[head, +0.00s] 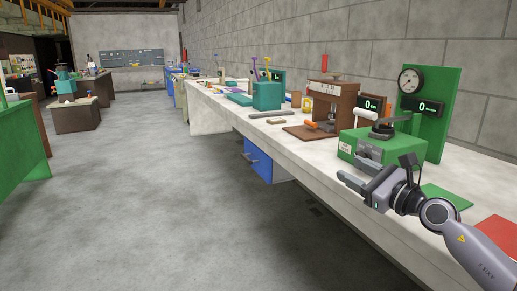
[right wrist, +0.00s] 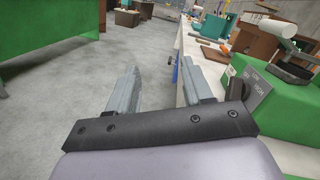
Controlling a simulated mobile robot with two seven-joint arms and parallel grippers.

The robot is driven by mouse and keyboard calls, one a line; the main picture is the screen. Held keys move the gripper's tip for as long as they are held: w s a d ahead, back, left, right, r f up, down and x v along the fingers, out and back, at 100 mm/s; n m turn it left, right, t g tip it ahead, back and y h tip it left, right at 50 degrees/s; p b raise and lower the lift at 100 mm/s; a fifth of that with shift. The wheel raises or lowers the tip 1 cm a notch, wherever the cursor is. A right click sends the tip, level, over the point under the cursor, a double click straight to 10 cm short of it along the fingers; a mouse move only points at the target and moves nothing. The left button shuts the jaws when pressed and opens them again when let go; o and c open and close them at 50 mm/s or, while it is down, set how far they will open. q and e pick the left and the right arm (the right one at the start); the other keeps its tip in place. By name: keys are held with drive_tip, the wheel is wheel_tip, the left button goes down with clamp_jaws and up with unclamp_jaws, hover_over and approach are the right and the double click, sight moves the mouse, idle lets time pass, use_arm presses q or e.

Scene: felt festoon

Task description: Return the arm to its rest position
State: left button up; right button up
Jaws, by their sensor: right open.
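My right gripper (head: 352,173) is open and empty. In the head view its arm comes in from the lower right, over the front edge of the long pale workbench (head: 300,142). Its fingers point left, in front of the green machine (head: 381,150). In the right wrist view the two grey fingers of the gripper (right wrist: 161,88) stand wide apart, with floor and the bench's side beyond them. The green machine (right wrist: 288,112) is close on the right there. My left gripper is not in view.
A green panel with a gauge (head: 447,88) stands behind the machine. A brown press (head: 325,100) and a teal box (head: 267,95) stand farther along the bench. Green and red sheets (head: 499,229) lie near my arm. A blue drawer unit (head: 258,161) is underneath. The left floor (head: 140,200) is clear.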

drive_tip(key=s+a+f+m+t+h, duration=0.1)
drive_tip(key=s+a+f+m+h, duration=0.1)
drive_tip(key=s+f+m, duration=0.75)
drive_tip(key=s+a+f+m+h, duration=0.25)
drive_tip(key=s+f+m, duration=0.25)
drive_tip(key=f+m, duration=0.9)
drive_tip(key=s+d+f+m+g+h, duration=0.1)
drive_tip(key=s+f+m+g, duration=0.2)
drive_tip(key=s+f+m, duration=0.6)
drive_tip(key=s+f+m+g+h, duration=0.2)
drive_tip(key=s+f+m+g, duration=0.2)
drive_tip(key=s+m, duration=0.8)
wheel_tip(320, 180, up, 13)
drive_tip(key=s+d+p, duration=0.1)
drive_tip(key=p, duration=1.4)
drive_tip(key=shift+d+f, duration=0.15)
drive_tip(key=shift+d, duration=0.15)
